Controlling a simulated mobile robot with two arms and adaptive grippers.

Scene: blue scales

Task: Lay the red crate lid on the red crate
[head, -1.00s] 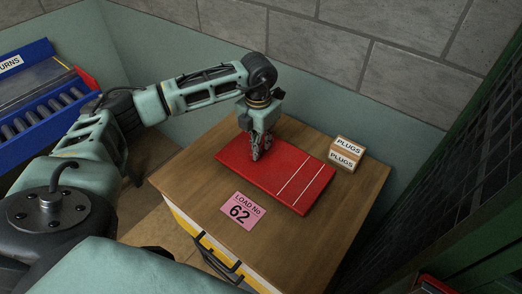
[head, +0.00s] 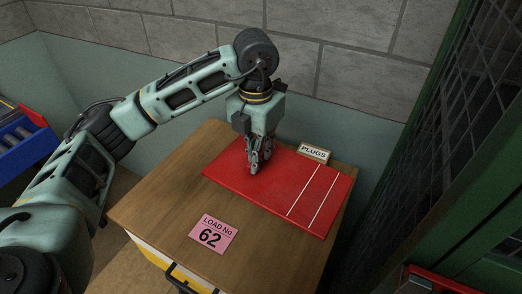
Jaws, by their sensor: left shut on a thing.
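The red crate lid (head: 290,198) is a flat red panel with two white stripes near its right end. It appears level and raised above the wooden cabinet top. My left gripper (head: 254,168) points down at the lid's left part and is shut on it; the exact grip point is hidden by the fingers. A red edge (head: 432,282) shows at the bottom right, cut off by the frame; I cannot tell whether it is the red crate. My right gripper is out of view.
The wooden cabinet top (head: 160,190) holds a pink "LOAD No 62" card (head: 213,234) and a "PLUGS" box (head: 314,153) partly hidden behind the lid. A green mesh frame (head: 440,150) stands at right. A blue tray (head: 22,135) is at far left, a block wall behind.

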